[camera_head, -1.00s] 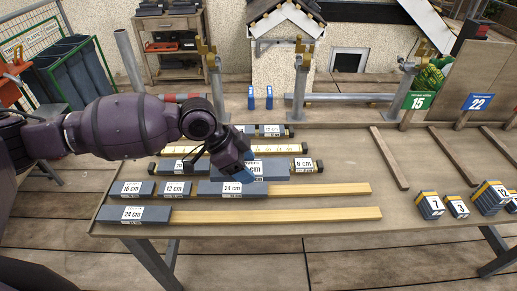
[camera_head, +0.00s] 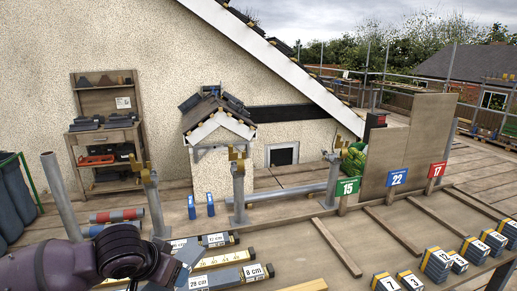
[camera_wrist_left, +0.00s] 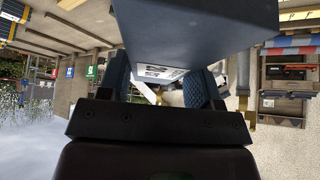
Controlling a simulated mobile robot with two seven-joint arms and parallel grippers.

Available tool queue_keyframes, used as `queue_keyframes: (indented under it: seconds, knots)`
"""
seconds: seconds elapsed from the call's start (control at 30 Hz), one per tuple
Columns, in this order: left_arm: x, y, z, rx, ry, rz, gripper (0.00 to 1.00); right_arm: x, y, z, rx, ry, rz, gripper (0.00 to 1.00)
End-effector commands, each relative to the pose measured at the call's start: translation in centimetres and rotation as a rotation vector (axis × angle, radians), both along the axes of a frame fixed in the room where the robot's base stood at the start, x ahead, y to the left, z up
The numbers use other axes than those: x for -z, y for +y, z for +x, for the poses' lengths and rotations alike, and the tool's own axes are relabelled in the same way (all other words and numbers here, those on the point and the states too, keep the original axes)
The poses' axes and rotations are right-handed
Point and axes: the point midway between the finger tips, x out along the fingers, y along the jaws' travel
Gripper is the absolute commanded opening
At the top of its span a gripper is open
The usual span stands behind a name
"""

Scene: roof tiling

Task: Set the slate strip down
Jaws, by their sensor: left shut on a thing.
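A dark blue-grey slate strip (camera_wrist_left: 200,32) fills the top middle of the left wrist view, with a white label partly showing on it. My left gripper (camera_wrist_left: 163,84) is shut on this strip, one finger on each side. In the head view, a tilted grey slate piece (camera_head: 189,254) shows beside my left gripper (camera_head: 172,268), low in the picture over the left part of the workbench. Whether the strip touches anything beneath it cannot be told. My right gripper is in neither view.
Labelled slate strips lie in rows on the bench: 12 cm (camera_head: 217,239), 28 cm (camera_head: 200,283) and 8 cm (camera_head: 254,272). A yellow ruled batten (camera_head: 223,259) lies between rows. Several numbered stacks (camera_head: 437,263) stand at right. Thin battens (camera_head: 336,247) cross otherwise clear bench.

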Motion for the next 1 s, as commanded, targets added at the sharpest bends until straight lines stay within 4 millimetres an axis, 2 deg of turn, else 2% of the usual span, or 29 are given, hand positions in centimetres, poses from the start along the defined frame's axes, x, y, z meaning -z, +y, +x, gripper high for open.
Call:
queue_keyframes:
  seconds: [0.13,0.3,0.57,1.0]
  knots:
    - [-0.9,0.6,-0.3,-0.218,0.001,-0.009,0.26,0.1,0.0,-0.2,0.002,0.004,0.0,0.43]
    - [-0.4,1.4,-1.7,-0.362,0.008,-0.008,0.26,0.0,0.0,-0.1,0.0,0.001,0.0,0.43]
    - [1.9,1.5,-3.3,-0.386,0.003,-0.003,0.26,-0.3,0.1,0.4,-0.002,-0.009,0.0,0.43]
    - [2.1,1.4,-3.4,-0.385,0.002,-0.005,0.26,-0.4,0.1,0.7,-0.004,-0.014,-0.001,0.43]
